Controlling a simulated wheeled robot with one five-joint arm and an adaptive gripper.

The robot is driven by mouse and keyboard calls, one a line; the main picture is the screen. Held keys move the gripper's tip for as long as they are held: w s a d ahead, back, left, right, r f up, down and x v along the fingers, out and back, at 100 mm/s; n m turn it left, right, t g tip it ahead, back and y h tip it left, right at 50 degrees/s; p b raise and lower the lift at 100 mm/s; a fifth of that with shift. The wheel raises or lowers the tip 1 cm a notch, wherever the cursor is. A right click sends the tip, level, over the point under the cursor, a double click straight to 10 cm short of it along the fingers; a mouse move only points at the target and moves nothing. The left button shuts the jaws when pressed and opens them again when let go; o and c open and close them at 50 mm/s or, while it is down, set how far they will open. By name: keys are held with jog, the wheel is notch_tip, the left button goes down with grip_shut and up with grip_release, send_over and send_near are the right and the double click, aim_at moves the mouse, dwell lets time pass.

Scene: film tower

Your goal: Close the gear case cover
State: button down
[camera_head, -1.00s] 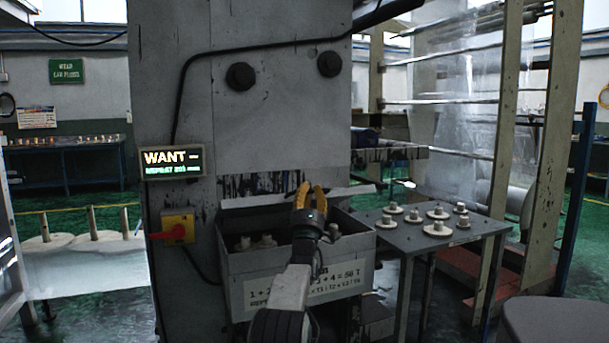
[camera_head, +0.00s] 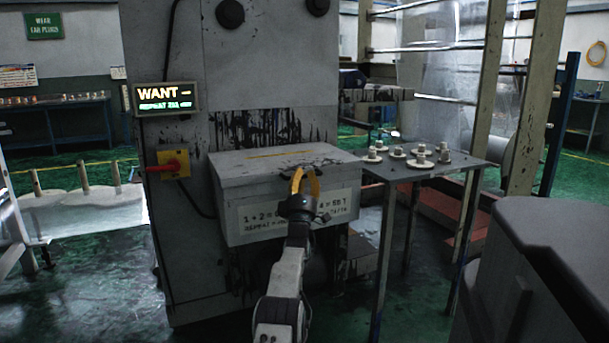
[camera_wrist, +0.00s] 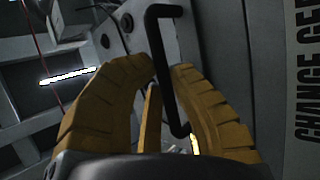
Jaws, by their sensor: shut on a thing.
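The gear case (camera_head: 240,215) is a grey box with a printed label on its front, standing against the tall machine column. Its cover (camera_head: 245,165) lies flat over the box, so the inside is hidden; whether it is fully seated cannot be told. My gripper (camera_head: 304,182) is at the cover's front edge, its yellow fingers pointing up. In the wrist view, a black bar handle (camera_wrist: 163,55) stands between my gripper's yellow fingers (camera_wrist: 160,85), and they are shut on it.
A metal table (camera_head: 440,171) with several pale gears stands right of the case. A red-handled switch (camera_head: 173,164) and a lit WANT sign (camera_head: 166,97) are on the column's left. A dark grey bulky object (camera_head: 540,250) fills the lower right.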

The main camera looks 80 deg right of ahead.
jog(key=shift+w+f, duration=0.1)
jog(key=shift+f, duration=0.6)
jog(key=c, duration=1.4)
grip_release()
jog(key=shift+a+f, duration=0.1)
jog(key=v, duration=1.1)
jog(key=shift+s+a, duration=0.25)
jog(key=shift+a, duration=0.15)
